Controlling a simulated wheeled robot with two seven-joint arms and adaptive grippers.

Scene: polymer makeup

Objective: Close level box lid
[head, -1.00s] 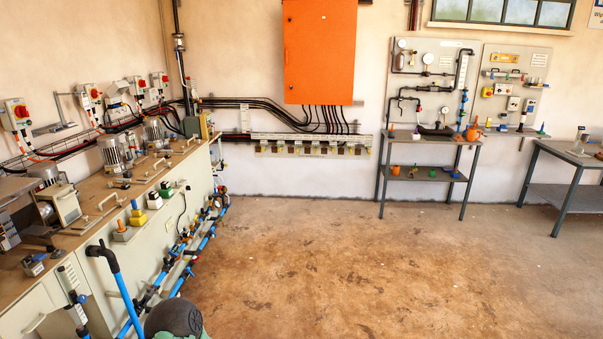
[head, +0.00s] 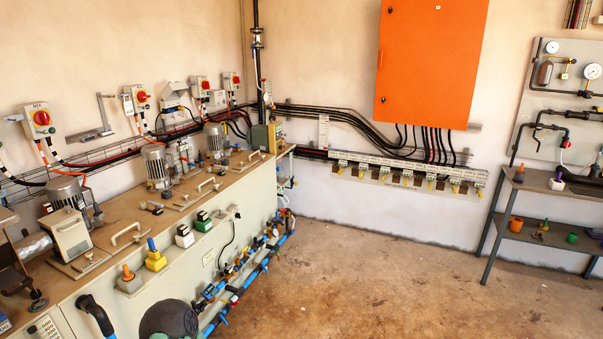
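No box in the head view is clearly marked as the level box, so I cannot tell which one it is or how its lid stands. A large orange cabinet (head: 430,62) hangs on the back wall, and its front looks shut. Neither of my grippers shows in the view.
A long bench (head: 128,212) with pumps, handles and small coloured fittings runs along the left. Blue pipes (head: 250,280) line its front low down. A grey shelf table (head: 540,237) stands at the right. The brown floor (head: 400,295) between them is clear.

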